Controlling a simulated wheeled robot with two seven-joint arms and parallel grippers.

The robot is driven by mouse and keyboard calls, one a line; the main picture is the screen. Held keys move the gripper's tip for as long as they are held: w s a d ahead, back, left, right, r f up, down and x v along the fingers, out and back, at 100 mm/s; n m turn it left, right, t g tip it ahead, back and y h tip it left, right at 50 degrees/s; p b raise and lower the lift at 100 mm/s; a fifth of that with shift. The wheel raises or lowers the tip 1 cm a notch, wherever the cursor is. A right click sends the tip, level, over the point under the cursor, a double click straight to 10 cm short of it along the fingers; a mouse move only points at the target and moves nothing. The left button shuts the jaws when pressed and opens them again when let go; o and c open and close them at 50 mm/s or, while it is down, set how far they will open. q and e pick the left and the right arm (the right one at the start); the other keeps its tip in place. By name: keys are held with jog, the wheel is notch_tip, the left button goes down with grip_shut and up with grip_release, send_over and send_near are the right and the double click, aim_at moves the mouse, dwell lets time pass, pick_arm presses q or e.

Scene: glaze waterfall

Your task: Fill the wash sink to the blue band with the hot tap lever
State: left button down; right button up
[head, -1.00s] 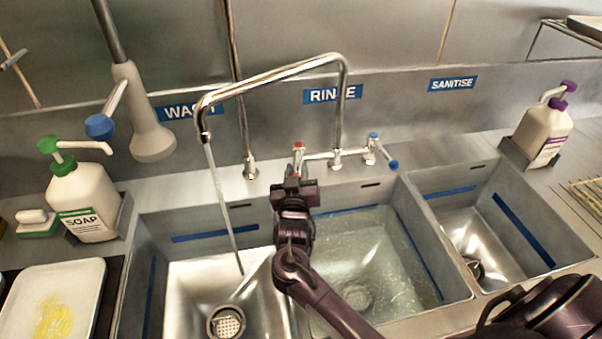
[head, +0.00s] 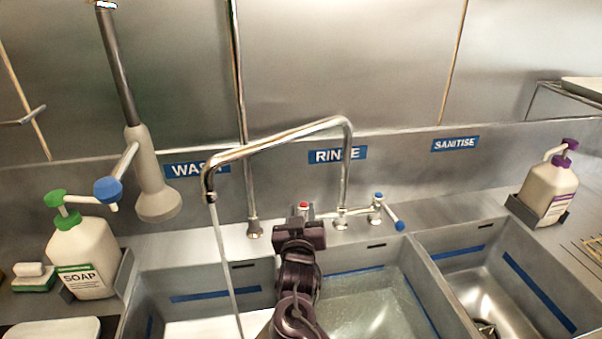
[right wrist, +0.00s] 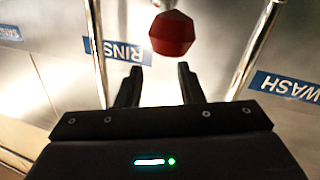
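The wash sink (head: 255,271) is at the lower left, with a blue band (head: 215,294) along its inner wall. Its floor is mostly cut off by the frame, so I cannot tell the water level. A thin stream of water (head: 225,265) falls from the spout (head: 209,190) into this sink. The hot tap's red-capped end (head: 304,206) shows just behind my right gripper (head: 301,222). In the right wrist view the red cap (right wrist: 172,33) is beyond the fingertips of my right gripper (right wrist: 158,75), which are apart with nothing between them. My left gripper is out of view.
The rinse sink (head: 425,306) in the middle holds water. The blue-capped cold lever (head: 397,225) is right of the hot one. A soap bottle (head: 85,255) and a hanging sprayer (head: 155,190) are at left. A sanitiser bottle (head: 548,190) stands at right.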

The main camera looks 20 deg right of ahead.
notch_tip(320, 180, up, 14)
jog(key=shift+b, duration=0.4)
